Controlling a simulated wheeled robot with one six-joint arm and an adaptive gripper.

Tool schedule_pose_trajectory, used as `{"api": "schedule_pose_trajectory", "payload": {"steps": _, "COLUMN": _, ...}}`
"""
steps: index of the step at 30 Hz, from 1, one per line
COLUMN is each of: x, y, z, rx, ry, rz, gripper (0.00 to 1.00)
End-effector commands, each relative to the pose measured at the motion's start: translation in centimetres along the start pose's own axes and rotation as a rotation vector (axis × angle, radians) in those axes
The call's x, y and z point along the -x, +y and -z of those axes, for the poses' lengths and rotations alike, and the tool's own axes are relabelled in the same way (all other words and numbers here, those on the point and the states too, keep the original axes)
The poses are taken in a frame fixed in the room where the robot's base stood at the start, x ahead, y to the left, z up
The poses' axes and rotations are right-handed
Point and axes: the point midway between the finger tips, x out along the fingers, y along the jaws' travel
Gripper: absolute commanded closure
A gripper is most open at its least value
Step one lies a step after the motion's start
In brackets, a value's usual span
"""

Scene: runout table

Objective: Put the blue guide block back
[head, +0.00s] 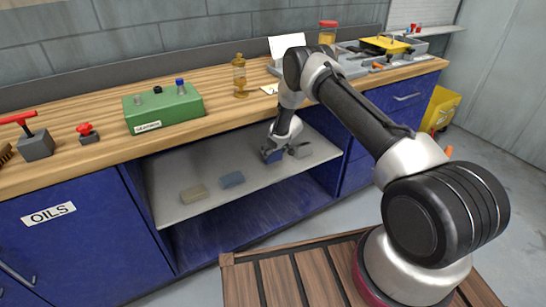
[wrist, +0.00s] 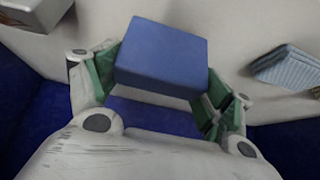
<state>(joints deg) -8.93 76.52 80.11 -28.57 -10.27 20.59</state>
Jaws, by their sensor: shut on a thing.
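The blue guide block (wrist: 160,55) is between the green-padded fingers of my gripper (wrist: 158,82) in the wrist view, and the gripper is shut on it. In the head view my gripper (head: 275,148) reaches into the open bay under the worktop, and the blue block (head: 275,158) shows low at its fingers, partly covered. It is at the shelf (head: 215,206); I cannot tell whether it touches the shelf surface.
The worktop edge (head: 225,122) overhangs the bay. A green box (head: 163,108) and an amber bottle (head: 239,78) stand above.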

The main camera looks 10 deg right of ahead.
Motion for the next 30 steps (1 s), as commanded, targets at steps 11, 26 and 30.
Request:
{"api": "schedule_pose_trajectory", "payload": {"steps": 11, "x": -3.0, "y": 0.0, "z": -1.4, "rx": 0.001, "ry": 0.001, "rz": 0.0, "gripper": 0.66}}
{"api": "schedule_pose_trajectory", "payload": {"steps": 26, "x": -3.4, "y": 0.0, "z": -1.7, "rx": 0.0, "ry": 0.0, "rz": 0.0, "gripper": 0.0}}
{"api": "schedule_pose_trajectory", "payload": {"steps": 30, "x": -3.4, "y": 0.0, "z": -1.7, "rx": 0.0, "ry": 0.0, "rz": 0.0, "gripper": 0.0}}
